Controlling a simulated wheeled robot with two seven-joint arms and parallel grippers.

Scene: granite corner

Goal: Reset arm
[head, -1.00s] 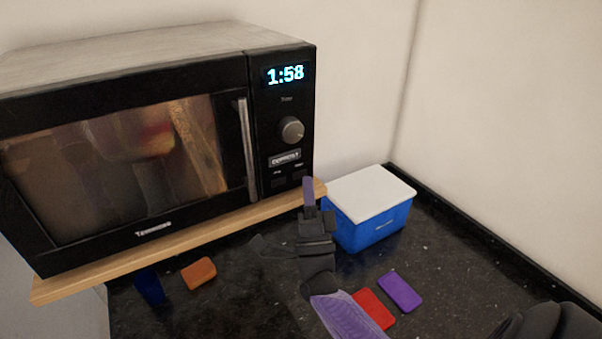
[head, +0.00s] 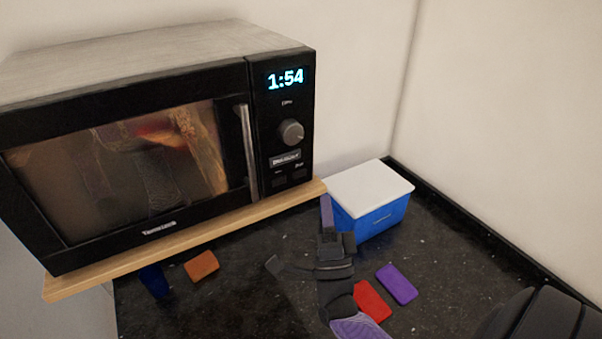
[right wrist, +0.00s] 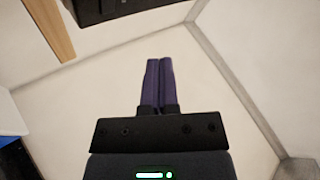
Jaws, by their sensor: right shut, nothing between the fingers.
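My right gripper (head: 326,212) stands upright over the counter in the head view, in front of the blue box and right of the microwave's wooden board. Its two purple fingers are closed together with nothing between them, as the right wrist view (right wrist: 159,82) also shows. It touches no object that I can make out. My left gripper is not in view.
A black microwave (head: 222,150) with a lit display stands on a wooden board (head: 190,238). A blue box with a white lid (head: 368,186) stands in the corner. An orange block (head: 202,266), a dark blue item (head: 154,281), a red block (head: 373,300) and a purple block (head: 397,284) lie on the black counter (head: 225,310).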

